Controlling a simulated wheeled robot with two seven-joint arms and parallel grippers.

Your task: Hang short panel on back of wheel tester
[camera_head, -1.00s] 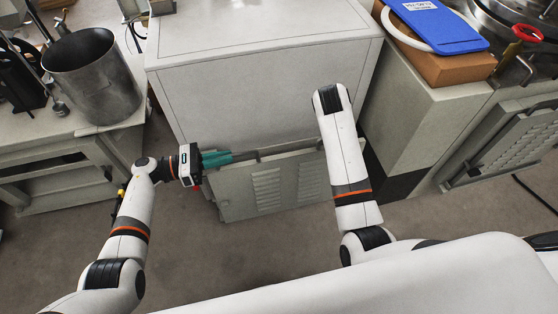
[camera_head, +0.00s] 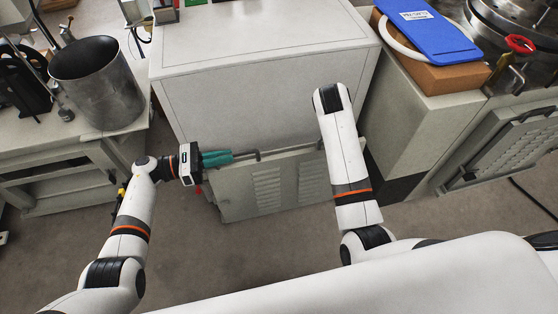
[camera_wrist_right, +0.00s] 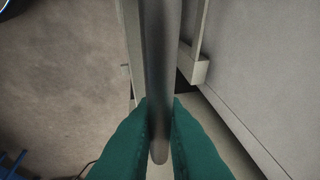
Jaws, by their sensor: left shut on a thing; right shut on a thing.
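The short panel (camera_head: 235,198) is a grey plate with two louvred vents and a bar handle along its top. It stands roughly upright in front of the wheel tester (camera_head: 250,104), a large pale cabinet. My left gripper (camera_head: 229,157) is shut on the left part of the handle. My right gripper is hidden behind its own arm in the head view. In the right wrist view, its teal fingers (camera_wrist_right: 159,125) are shut on the dark handle bar (camera_wrist_right: 162,55). The panel's upper edge looks close to the cabinet face; contact cannot be told.
A left bench carries a metal pot (camera_head: 96,84). A right cabinet (camera_head: 424,120) carries a brown box (camera_head: 436,73) with a blue plate (camera_head: 432,27) on top. Another louvred panel (camera_head: 507,150) is at the right. Grey floor (camera_head: 262,240) is open below the held panel.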

